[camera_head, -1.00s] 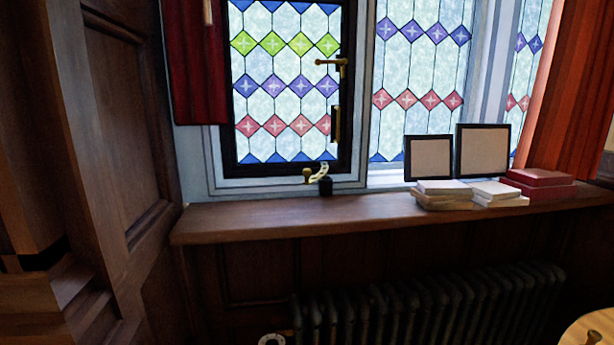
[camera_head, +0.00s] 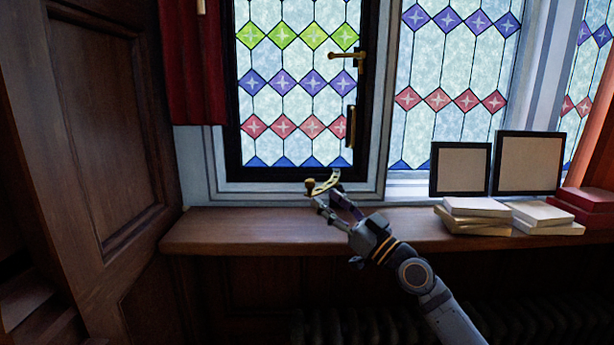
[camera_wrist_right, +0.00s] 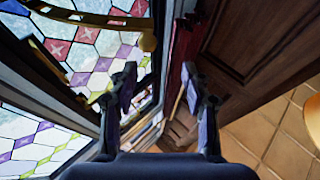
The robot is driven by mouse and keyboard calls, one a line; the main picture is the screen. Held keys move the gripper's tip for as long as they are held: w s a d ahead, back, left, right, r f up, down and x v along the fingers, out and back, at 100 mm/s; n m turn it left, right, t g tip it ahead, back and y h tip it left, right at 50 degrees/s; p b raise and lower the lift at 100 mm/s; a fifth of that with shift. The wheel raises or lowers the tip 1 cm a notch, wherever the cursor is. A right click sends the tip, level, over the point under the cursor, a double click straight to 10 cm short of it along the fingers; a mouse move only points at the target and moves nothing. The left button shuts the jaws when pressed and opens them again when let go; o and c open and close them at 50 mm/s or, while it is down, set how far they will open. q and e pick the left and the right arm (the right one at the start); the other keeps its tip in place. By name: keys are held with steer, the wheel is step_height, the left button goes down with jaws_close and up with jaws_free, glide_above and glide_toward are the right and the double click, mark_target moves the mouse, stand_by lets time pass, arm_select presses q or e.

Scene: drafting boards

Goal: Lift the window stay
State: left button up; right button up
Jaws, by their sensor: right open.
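The brass window stay (camera_head: 324,184) sits at the bottom of the black-framed stained-glass window (camera_head: 297,85), with a round knob at its left end. In the right wrist view the stay (camera_wrist_right: 85,16) runs along the upper left, its knob end near the top middle. My right gripper (camera_head: 326,201) is open just below and in front of the stay in the head view. In the right wrist view its two fingers (camera_wrist_right: 158,78) stand apart with nothing between them. The stay is outside the fingers there. My left gripper is not in view.
The wooden sill (camera_head: 235,228) is clear left of my gripper. Two dark frames (camera_head: 460,170) and stacked books (camera_head: 473,208) stand on its right. A brass handle (camera_head: 347,55) is higher on the window. A red curtain (camera_head: 192,70) and wood panelling (camera_head: 105,130) are at left.

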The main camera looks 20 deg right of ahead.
mark_target(314, 183)
steer(key=w+r+p, duration=0.1)
steer(key=w, duration=0.1)
steer(key=w+a+p, duration=0.1)
steer(key=w+p, duration=0.1)
steer(key=w+r+p, duration=0.1)
steer(key=w, duration=0.2)
steer(key=shift+a+r, duration=0.3)
steer(key=shift+w+a+r+p, duration=0.1)
steer(key=shift+w+a+p, duration=0.3)
steer(key=shift+a, duration=0.15)
steer(key=shift+w, duration=0.1)
steer(key=shift+d, duration=0.25)
steer(key=shift+a, duration=0.1)
steer(key=c, duration=0.7)
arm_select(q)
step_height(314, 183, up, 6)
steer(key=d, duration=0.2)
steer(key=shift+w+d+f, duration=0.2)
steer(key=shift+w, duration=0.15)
arm_select(e)
jaws_close()
